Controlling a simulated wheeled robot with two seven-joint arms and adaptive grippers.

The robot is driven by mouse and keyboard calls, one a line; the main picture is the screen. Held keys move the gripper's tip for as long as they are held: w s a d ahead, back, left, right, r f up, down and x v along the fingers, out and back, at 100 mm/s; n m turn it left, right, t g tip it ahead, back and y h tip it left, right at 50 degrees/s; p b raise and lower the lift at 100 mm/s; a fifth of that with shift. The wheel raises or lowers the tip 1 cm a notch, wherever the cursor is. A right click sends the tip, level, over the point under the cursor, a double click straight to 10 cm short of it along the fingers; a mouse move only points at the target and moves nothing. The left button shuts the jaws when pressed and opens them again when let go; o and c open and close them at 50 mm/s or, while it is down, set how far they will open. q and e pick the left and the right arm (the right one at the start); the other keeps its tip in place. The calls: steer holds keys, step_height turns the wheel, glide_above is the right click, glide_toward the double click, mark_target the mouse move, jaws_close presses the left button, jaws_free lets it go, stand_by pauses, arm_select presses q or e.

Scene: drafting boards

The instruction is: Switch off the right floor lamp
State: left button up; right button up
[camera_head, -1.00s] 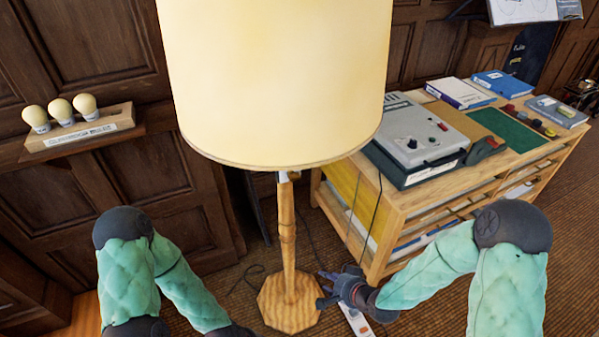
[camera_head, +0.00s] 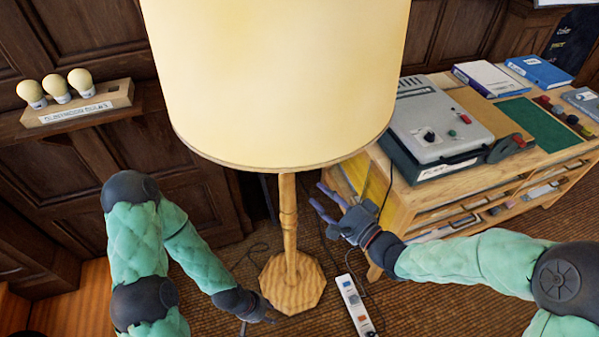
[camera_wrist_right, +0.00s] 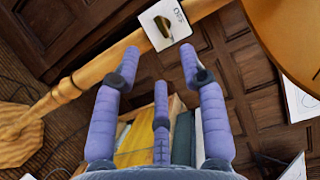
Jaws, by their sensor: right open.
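A floor lamp fills the middle of the head view, with a large cream shade (camera_head: 280,80), a wooden pole (camera_head: 288,215) and a faceted base (camera_head: 292,283). The frames do not show which of the lamps this is. My right gripper (camera_head: 322,201) is open and empty, just right of the pole, below the shade. In the right wrist view its spread fingers (camera_wrist_right: 160,62) point toward the pole (camera_wrist_right: 95,72). A white plate with a brass switch (camera_wrist_right: 163,25) sits by the pole, just beyond the fingertips. My left gripper (camera_head: 255,318) is low beside the base, its fingers too small to read.
A wooden cabinet (camera_head: 400,215) with a grey device (camera_head: 440,120) stands close right of my right gripper. A power strip (camera_head: 355,306) and cables lie on the floor. A shelf with several bulbs (camera_head: 57,88) is on the left wall.

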mark_target(294, 167)
steer(key=b+x, duration=0.2)
steer(key=x, duration=0.8)
steer(key=shift+d, duration=0.1)
jaws_close()
